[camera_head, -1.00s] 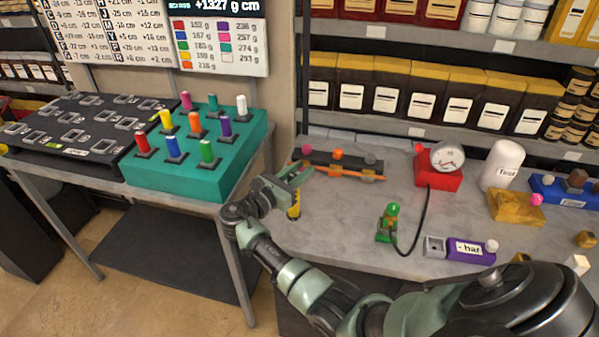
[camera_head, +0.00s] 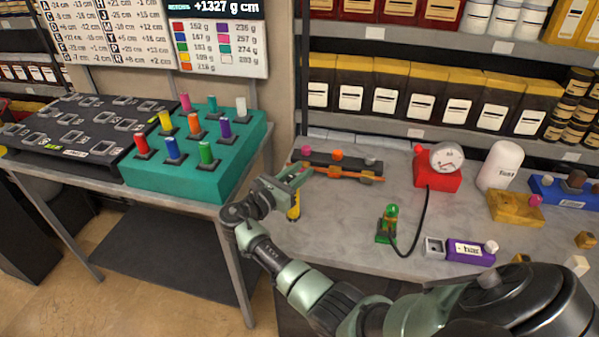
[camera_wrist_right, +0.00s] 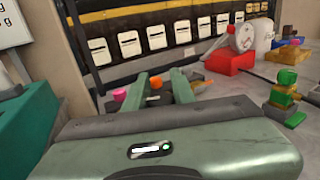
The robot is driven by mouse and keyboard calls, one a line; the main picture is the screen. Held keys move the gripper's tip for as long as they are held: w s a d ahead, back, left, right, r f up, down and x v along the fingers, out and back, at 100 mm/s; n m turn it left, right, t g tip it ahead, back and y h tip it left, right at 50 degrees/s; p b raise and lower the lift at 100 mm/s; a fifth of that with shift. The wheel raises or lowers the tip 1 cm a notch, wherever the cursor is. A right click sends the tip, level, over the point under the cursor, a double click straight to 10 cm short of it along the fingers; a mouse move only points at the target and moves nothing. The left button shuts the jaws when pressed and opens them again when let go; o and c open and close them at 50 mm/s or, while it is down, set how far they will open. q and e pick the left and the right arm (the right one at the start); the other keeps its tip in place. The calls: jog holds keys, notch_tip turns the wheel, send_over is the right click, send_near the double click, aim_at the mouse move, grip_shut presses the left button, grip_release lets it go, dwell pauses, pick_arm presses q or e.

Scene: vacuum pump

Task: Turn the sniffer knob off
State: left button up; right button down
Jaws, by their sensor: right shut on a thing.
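My right gripper (camera_head: 298,180) is shut above the left front edge of the grey bench. A yellow-and-black piece (camera_head: 293,211) shows upright just under its fingers; its top is hidden by them, and the wrist view does not show the grip clearly. In the right wrist view the two green fingers (camera_wrist_right: 163,85) point away over the bench. I see no label reading sniffer, so I cannot tell which knob it is. A dark strip (camera_head: 322,158) with a pink knob (camera_head: 305,150), an orange knob (camera_head: 337,155) and a grey one lies beyond the gripper. My left gripper is not in view.
A red box with a round gauge (camera_head: 446,159) connects by a black hose to a green fitting (camera_head: 390,223). A purple box (camera_head: 470,251) with a label and pale knob stands at the front. A teal block (camera_head: 240,160) with several coloured pegs stands on the left table.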

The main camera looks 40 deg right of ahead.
aim_at(289, 181)
jog(key=c, duration=1.2)
grip_release()
jog(key=shift+o, duration=0.2)
jog(key=b+v, duration=0.1)
jog(key=v, duration=0.6)
jog(key=shift+f+b, duration=0.1)
jog(key=shift+b, duration=0.3)
jog(key=shift+s+a, duration=0.1)
jog(key=shift+a, duration=0.25)
